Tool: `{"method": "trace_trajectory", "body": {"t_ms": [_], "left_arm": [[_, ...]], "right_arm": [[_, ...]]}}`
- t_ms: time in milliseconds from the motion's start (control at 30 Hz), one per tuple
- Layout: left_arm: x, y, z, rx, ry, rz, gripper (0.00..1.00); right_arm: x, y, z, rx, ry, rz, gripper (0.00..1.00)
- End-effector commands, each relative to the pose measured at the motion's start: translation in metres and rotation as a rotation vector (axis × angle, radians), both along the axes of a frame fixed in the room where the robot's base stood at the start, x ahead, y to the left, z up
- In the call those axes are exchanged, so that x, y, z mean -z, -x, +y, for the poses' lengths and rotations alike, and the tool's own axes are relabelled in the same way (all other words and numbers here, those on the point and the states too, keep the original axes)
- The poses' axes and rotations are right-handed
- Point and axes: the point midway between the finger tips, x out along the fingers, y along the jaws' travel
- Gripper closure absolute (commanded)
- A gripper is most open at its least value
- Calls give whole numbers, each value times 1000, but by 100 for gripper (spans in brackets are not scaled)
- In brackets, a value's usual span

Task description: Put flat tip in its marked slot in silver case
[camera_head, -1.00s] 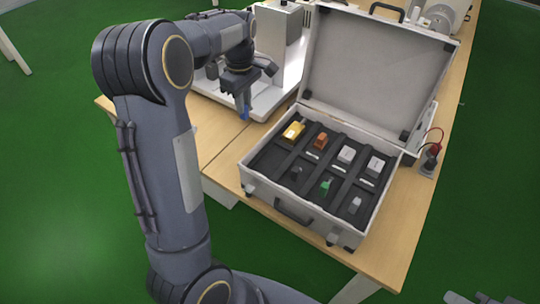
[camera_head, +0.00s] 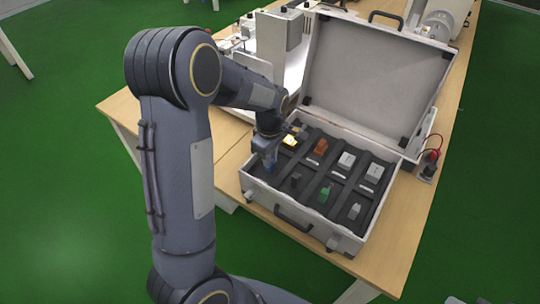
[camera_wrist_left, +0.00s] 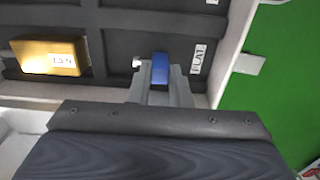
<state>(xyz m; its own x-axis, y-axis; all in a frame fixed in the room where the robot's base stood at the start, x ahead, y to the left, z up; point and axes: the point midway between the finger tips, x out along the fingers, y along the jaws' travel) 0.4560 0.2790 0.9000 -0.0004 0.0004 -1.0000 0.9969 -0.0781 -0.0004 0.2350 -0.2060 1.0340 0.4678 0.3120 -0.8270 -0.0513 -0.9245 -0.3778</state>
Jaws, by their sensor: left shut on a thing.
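The open silver case (camera_head: 300,225) stands on the wooden table, its lid raised at the back. My left gripper (camera_head: 268,163) is over the front left compartment of the case, shut on the blue flat tip (camera_head: 268,168). In the left wrist view the gripper (camera_wrist_left: 160,80) points into the black foam, with the blue flat tip (camera_wrist_left: 160,68) between its fingers. A white "FLAT" label (camera_wrist_left: 198,59) lies on the foam just right of the tip. Whether the tip touches the slot floor I cannot tell. My right gripper is not in view.
A yellow block (camera_head: 291,141) sits in the back left compartment, close to my gripper. White equipment (camera_head: 285,50) stands behind the case.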

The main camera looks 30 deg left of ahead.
Motion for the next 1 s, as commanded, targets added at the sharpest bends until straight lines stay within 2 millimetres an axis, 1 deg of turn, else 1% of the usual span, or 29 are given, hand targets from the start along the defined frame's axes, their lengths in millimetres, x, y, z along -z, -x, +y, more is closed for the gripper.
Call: {"method": "trace_trajectory", "body": {"t_ms": [200, 300, 333, 467, 733, 833, 967, 1000], "left_arm": [[0, 0, 0, 0, 0, -1, 100], [3, 0, 0, 0, 0, 0, 100], [2, 0, 0, 0, 0, -1, 79], [2, 0, 0, 0, 0, 0, 62], [1, 0, 0, 0, 0, -1, 61], [-4, -1, 0, 0, 0, -2, 61], [-23, -1, 0, 1, 0, -5, 61], [-31, -1, 0, 0, 1, -7, 61]], "right_arm": [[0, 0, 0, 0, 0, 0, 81], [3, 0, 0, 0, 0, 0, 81], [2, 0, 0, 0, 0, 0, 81], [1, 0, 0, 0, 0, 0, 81], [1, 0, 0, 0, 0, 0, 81], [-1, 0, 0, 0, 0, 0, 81], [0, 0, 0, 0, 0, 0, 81], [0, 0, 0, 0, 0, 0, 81]]}}
